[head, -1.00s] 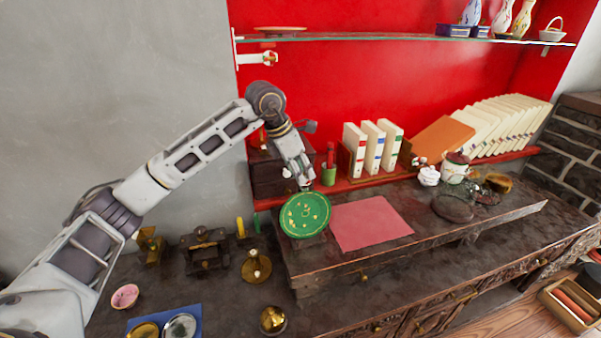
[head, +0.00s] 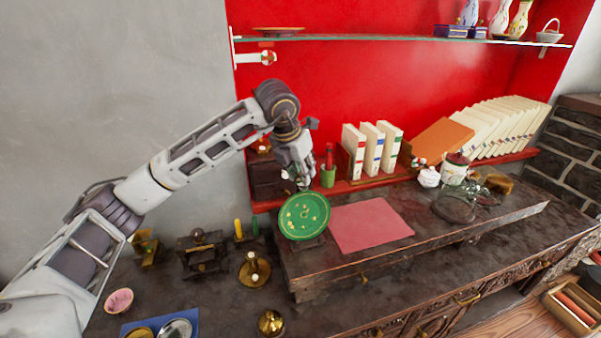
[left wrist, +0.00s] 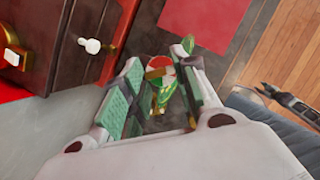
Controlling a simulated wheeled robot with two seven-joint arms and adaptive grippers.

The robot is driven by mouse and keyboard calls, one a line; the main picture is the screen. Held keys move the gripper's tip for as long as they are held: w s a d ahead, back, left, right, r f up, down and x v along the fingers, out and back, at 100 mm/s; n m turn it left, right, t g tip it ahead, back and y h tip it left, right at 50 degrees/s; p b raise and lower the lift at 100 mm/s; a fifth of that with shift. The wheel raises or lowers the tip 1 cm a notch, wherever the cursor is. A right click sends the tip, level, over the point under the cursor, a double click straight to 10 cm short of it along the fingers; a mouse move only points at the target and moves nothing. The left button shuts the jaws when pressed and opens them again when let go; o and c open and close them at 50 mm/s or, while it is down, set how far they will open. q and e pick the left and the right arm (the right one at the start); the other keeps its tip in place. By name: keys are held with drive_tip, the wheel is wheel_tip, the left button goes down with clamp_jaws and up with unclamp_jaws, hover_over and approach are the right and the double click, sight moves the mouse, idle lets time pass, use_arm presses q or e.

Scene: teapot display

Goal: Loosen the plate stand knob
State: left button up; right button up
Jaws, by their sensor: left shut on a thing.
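The green plate (head: 304,216) with gold marks leans upright on its stand, near the left end of the raised wooden shelf. My left gripper (head: 303,183) is at the plate's top edge, behind it, coming down from above. In the left wrist view, the green-padded fingers (left wrist: 155,88) are closed around a small round red-and-white knob (left wrist: 160,72), with gold and green parts just below it. In the head view the plate hides most of the stand, and the fingers cover the knob. My right gripper is not in view.
A pink mat (head: 368,222) lies right of the plate. A green cup (head: 328,177) and upright books (head: 373,148) stand behind. A dark wooden chest (head: 268,178) is close to my left gripper. Brass items, including a candlestick (head: 254,270), stand at lower left.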

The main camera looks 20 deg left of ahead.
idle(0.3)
use_arm(q)
drive_tip(key=o, duration=1)
drive_tip(key=shift+r, duration=0.1)
drive_tip(key=shift+v, duration=5.9)
drive_tip(key=shift+s, duration=0.15)
